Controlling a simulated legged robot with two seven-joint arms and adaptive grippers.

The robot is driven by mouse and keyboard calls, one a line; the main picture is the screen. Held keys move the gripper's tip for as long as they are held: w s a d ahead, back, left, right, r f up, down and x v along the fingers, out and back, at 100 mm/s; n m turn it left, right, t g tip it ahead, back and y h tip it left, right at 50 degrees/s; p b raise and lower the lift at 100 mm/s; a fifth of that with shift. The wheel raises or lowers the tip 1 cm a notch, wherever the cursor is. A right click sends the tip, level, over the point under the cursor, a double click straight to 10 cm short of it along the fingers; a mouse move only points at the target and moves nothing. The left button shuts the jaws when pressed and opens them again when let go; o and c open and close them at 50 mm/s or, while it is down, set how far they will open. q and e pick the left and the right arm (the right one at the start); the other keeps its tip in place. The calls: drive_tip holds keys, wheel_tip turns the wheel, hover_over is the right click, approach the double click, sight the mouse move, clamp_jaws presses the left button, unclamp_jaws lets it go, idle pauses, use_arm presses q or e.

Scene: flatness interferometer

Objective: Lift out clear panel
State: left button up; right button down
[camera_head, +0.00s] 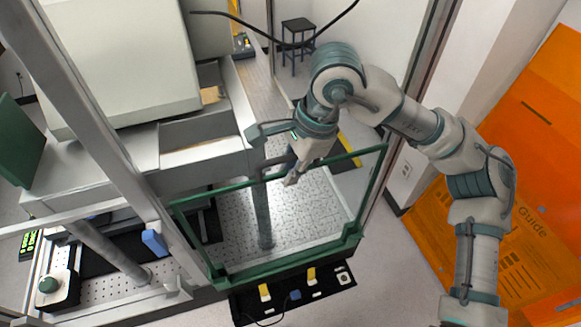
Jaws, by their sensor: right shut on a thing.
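The clear panel (290,263) is a see-through sheet in a dark green frame, standing tilted in the middle of the view. The perforated metal floor shows through it. My right gripper (291,180) reaches in from the right and is shut on the panel's top green rail, near its middle. The fingertips are small here, and the exact contact is partly hidden. My left gripper is not in view.
A grey machine housing (115,60) and metal frame posts stand at the left. A black mat (290,300) with yellow pieces lies below the panel. Orange panels (530,190) with printed text stand at the right. A dark stool (298,30) is at the back.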

sight(290, 156)
drive_tip(key=shift+a+p+v, duration=0.2)
drive_tip(key=shift+p+v, duration=0.6)
drive_tip(key=shift+v, duration=0.5)
drive_tip(key=shift+s+r+p, duration=0.1)
drive_tip(key=shift+r+p, duration=1.15)
drive_tip(key=shift+r, duration=0.35)
drive_tip(key=shift+r+p, duration=0.4)
drive_tip(key=shift+r, duration=3.5)
drive_tip(key=shift+s, duration=0.1)
drive_tip(key=s+d+r+b, duration=0.2)
drive_tip(key=s+d, duration=0.1)
drive_tip(key=s, duration=0.8)
drive_tip(key=shift+d, duration=0.35)
drive_tip(key=shift+s, duration=0.1)
